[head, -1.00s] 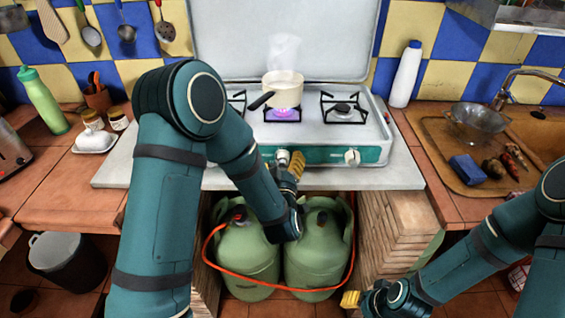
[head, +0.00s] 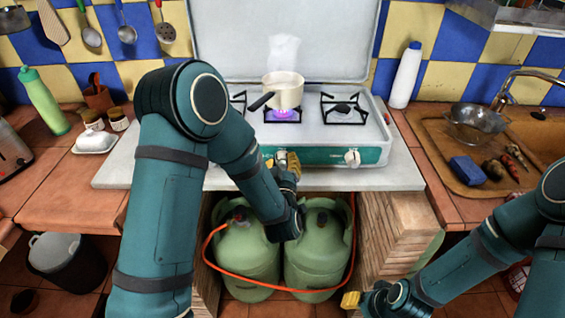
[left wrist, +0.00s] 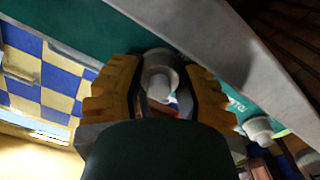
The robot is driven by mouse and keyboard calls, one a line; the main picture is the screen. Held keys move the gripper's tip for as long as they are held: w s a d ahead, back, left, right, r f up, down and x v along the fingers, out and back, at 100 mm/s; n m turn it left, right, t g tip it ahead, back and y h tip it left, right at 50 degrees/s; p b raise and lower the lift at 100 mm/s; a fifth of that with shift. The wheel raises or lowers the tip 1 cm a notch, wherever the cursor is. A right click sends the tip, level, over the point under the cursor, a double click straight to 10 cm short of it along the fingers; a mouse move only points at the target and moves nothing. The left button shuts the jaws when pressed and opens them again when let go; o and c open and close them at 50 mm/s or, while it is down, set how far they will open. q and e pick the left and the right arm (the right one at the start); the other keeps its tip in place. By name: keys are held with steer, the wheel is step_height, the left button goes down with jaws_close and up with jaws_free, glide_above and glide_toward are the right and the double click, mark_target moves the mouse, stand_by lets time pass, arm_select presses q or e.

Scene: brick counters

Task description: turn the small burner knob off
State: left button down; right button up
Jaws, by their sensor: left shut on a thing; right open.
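The stove (head: 320,155) has a teal front panel with white knobs. In the left wrist view this round knob (left wrist: 160,76) sits between the two fingers (left wrist: 160,92). A second knob (head: 352,157) is on the right of the panel, untouched. A purple flame (head: 284,114) glows under a cream saucepan (head: 283,90) on the middle burner. The right burner (head: 343,108) shows no flame. My right gripper (head: 352,299) is open and empty, low at the right.
Two green gas bottles (head: 316,245) with an orange hose (head: 215,235) stand under the stove, below my left gripper. A white bottle (head: 406,75) stands right of the stove.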

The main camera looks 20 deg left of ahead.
arm_select(q)
steer(key=m, duration=0.5)
steer(key=shift+f+m, duration=0.1)
steer(key=shift+m, duration=0.3)
steer(key=m, duration=0.4)
steer(key=shift+m, duration=0.3)
steer(key=c, duration=0.5)
jaws_free()
steer(key=shift+c, duration=0.2)
steer(key=v, duration=0.7)
steer(key=shift+s, duration=0.35)
